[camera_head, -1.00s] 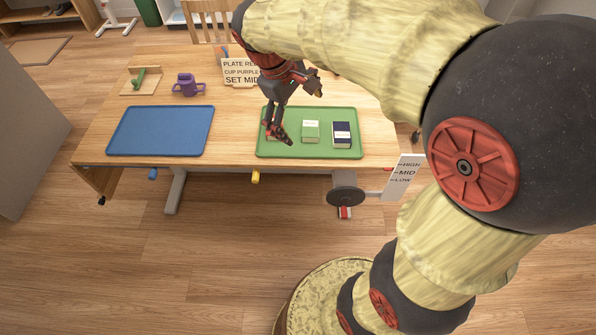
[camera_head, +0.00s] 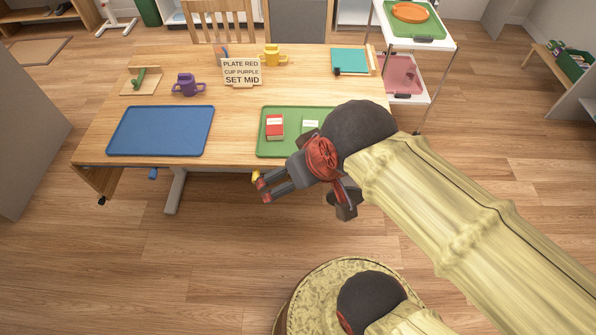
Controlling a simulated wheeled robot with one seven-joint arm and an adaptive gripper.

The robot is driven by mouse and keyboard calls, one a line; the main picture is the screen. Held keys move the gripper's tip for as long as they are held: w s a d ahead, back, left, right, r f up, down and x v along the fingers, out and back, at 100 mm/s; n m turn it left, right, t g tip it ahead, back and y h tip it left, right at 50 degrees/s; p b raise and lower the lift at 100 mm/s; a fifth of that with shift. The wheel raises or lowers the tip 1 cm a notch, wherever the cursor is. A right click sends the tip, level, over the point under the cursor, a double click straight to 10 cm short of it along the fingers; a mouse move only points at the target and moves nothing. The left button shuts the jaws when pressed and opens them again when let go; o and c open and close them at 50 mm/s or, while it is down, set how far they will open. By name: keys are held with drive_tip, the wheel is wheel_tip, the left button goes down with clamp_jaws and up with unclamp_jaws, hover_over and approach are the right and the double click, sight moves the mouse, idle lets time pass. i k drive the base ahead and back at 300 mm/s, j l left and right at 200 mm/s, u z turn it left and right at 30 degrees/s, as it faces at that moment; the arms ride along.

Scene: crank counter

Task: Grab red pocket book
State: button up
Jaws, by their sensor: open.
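The red pocket book (camera_head: 275,128), with a white label on its cover, lies on the left part of the green tray (camera_head: 263,146) near the table's front edge. My gripper (camera_head: 262,187) is open and empty. In the picture it is below the red book, in front of the table's front edge, and apart from the book. A green book (camera_head: 310,124) lies to the right of the red one, partly covered by my arm. The tray's right part is hidden behind my arm.
A blue tray (camera_head: 160,131) lies empty at the left. A purple cup (camera_head: 186,85), a yellow cup (camera_head: 272,56) and a sign (camera_head: 242,72) stand farther back. A white cart (camera_head: 440,45) stands at the right. The floor in front is clear.

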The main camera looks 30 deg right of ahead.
sight(274, 122)
drive_tip(key=i+j, duration=0.15)
drive_tip(key=j, duration=0.2)
drive_tip(key=i+j+z, duration=0.15)
drive_tip(key=j, duration=0.25)
drive_tip(key=i+j, duration=0.1)
drive_tip(key=j, duration=0.25)
drive_tip(key=z, duration=1.45)
